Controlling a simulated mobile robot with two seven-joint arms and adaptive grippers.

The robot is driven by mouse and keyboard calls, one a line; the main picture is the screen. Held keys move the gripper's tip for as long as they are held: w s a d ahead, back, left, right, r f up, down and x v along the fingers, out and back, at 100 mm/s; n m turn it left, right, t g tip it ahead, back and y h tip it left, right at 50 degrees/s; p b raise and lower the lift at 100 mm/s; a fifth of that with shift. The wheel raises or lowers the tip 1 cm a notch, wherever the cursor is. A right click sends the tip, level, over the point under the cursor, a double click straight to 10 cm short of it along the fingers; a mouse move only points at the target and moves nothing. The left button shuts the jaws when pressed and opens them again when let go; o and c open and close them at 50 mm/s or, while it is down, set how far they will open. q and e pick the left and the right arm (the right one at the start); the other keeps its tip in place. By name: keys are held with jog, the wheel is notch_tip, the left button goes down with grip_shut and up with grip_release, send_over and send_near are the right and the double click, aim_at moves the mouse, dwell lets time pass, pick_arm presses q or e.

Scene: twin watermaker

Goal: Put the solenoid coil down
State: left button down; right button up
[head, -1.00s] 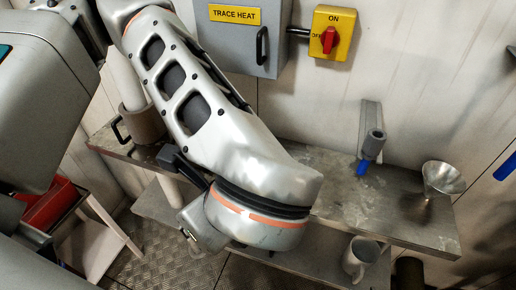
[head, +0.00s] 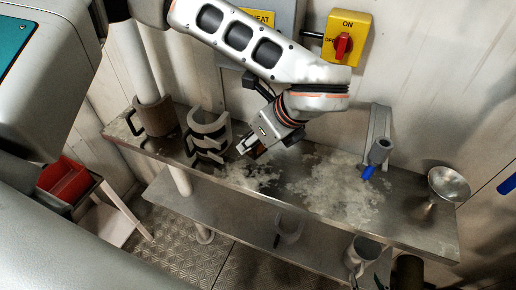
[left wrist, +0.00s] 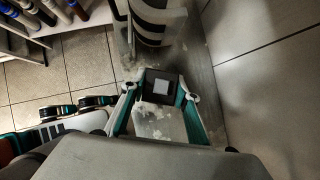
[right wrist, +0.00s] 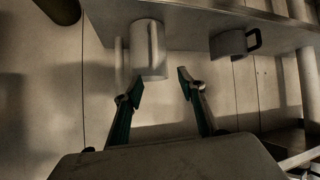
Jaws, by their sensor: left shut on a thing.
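My left gripper (head: 254,148) is over the upper steel shelf (head: 410,215), just right of a stack of grey half-shells (head: 207,122). It is shut on the solenoid coil (left wrist: 160,86), a dark square block with a pale square face, seen between the fingers in the left wrist view. The coil is low over the shelf; I cannot tell whether it touches. My right gripper (right wrist: 160,80) is open and empty in the right wrist view, close to a pale mug (right wrist: 147,50). The mug also shows on the lower shelf in the head view (head: 362,250).
A handled cup (head: 155,118) stands at the shelf's left end. A grey stand with a blue tip (head: 370,170) and a metal funnel (head: 449,183) are at the right. White-stained shelf between is clear. A yellow switch box (head: 345,38) is on the wall.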

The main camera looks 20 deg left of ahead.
aim_at(258, 162)
pick_arm(q)
jog(key=shift+w+d, duration=0.1)
jog(key=shift+w, duration=0.9)
notch_tip(258, 162, down, 2)
jog(key=shift+w+f+p, duration=0.1)
jog(key=shift+f+p, duration=0.05)
jog(key=shift+p, duration=0.15)
jog(key=shift+w+f+p, duration=0.15)
jog(key=shift+f+p, duration=0.15)
jog(key=shift+f, duration=0.9)
jog(key=shift+w+f+p, duration=0.1)
jog(key=shift+f+p, duration=0.2)
jog(key=shift+f, duration=0.85)
jog(key=shift+f+b, duration=0.2)
jog(key=shift+b, duration=0.1)
jog(key=c, duration=1.6)
grip_release()
jog(key=shift+c, duration=0.2)
jog(key=shift+o, duration=0.6)
jog(key=shift+r, duration=0.1)
